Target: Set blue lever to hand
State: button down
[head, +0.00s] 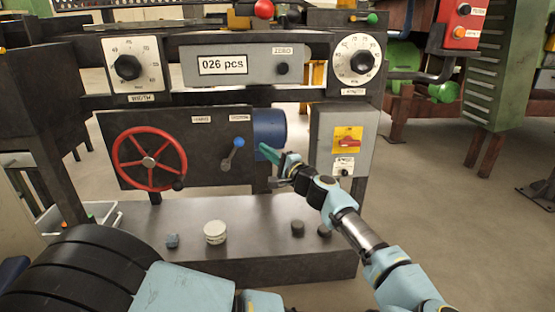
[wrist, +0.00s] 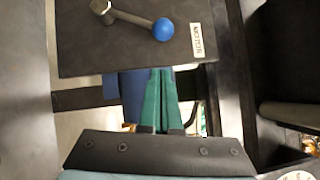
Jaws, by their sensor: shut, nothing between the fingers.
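The blue lever (head: 231,153) is a short metal arm with a blue ball knob on the dark panel (head: 201,172). In the head view it leans up and right from its pivot, with its knob toward the right-hand label (head: 239,118). In the wrist view the lever (wrist: 135,18) shows its knob beside a label reading MOTOR (wrist: 202,40). The left-hand label (head: 202,119) is too small to read surely. My gripper (head: 264,150) is right of the lever, apart from it. Its green fingers (wrist: 161,73) are together and empty, just beyond the panel's edge.
A red handwheel (head: 149,159) is on the panel's left. A blue cylinder (head: 270,132) is behind my fingers. A grey switch box (head: 342,143) with a red switch stands right of them. Several small objects, including a pale round one (head: 215,232), sit on the metal shelf below.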

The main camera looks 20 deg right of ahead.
aim_at(243, 140)
jog(key=shift+w+a+r, duration=0.1)
jog(key=shift+w+a, duration=0.15)
jog(key=shift+a, duration=0.35)
jog(key=shift+w+a+r, duration=0.15)
jog(key=shift+w+a, duration=0.1)
jog(key=shift+a, duration=0.4)
jog(key=shift+w+a+r, duration=0.1)
jog(key=shift+w+a, duration=0.15)
jog(key=shift+a, duration=0.35)
jog(key=shift+r, duration=0.1)
jog(key=shift+w+a+r+n+g+p, duration=0.1)
jog(key=shift+a+r+n+g+p, duration=0.3)
jog(key=shift+a+r+n+p, duration=0.6)
jog(key=shift+w+a+r+n+g+h+p, duration=0.3)
jog(key=shift+a+n+g+h+p, duration=0.7)
jog(key=shift+a+p, duration=0.7)
jog(key=shift+w+a+r+n+g+h+p, duration=0.35)
jog(key=shift+a+n+h+p, duration=0.3)
jog(key=shift+a+n+p, duration=0.85)
jog(key=shift+w+a+r+n+g+h+p, duration=0.15)
jog(key=shift+w+a+n+g+h+p, duration=0.2)
jog(key=shift+a+n+g+h+p, duration=1.05)
jog(key=shift+a+m+t+y+p, duration=0.35)
jog(key=shift+m+t+y+p, duration=0.25)
jog(key=shift+p, duration=0.2)
